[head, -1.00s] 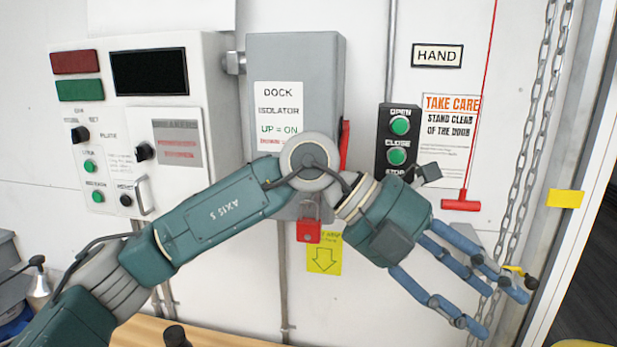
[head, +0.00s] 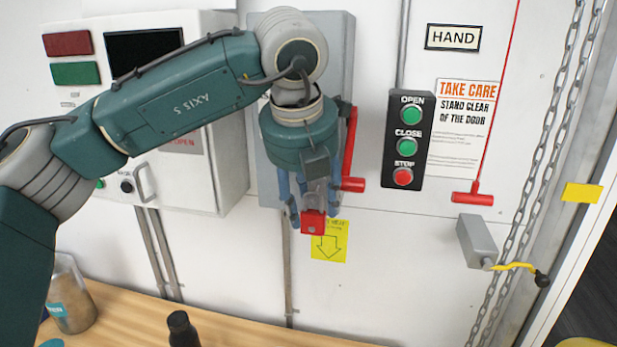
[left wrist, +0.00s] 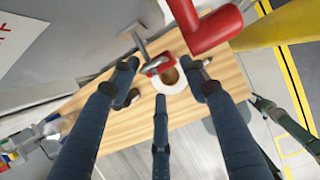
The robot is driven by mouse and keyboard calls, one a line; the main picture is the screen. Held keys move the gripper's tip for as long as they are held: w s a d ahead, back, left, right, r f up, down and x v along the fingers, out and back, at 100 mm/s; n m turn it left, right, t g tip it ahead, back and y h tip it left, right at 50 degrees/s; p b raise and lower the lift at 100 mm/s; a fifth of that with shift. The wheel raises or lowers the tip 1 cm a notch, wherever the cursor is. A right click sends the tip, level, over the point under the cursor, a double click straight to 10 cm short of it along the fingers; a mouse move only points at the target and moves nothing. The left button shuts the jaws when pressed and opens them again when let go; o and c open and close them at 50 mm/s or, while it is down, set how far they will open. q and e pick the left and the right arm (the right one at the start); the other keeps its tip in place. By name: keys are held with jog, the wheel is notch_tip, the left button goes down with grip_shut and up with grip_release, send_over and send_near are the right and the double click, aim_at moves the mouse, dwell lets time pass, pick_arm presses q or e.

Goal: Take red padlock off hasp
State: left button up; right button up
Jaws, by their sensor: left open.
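The red padlock (head: 313,222) hangs below the grey dock isolator box (head: 345,60), at the lower front of my left gripper (head: 312,205). The hasp is mostly hidden behind the gripper in the head view. My left gripper is open, pointing down, with its blue fingers around or just in front of the padlock; contact cannot be told. In the left wrist view the padlock (left wrist: 157,67) shows small between the spread fingertips (left wrist: 162,76), with its grey shackle beside it. My right gripper is not seen.
The isolator's red lever (head: 350,160) is close to the right of my left gripper; it also looms in the left wrist view (left wrist: 210,28). A button box (head: 404,140) and hanging chains (head: 540,150) are further right. A wooden bench (head: 240,325) lies below with a dark bottle (head: 182,330).

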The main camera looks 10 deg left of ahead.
aim_at(312, 213)
pick_arm(q)
jog(key=p+x, duration=0.1)
jog(key=x, duration=0.4)
jog(key=c, duration=1.1)
jog(key=shift+w+d, duration=0.1)
jog(key=shift+f, duration=0.1)
jog(key=shift+c, duration=0.2)
jog(key=shift+r, duration=0.85)
grip_shut()
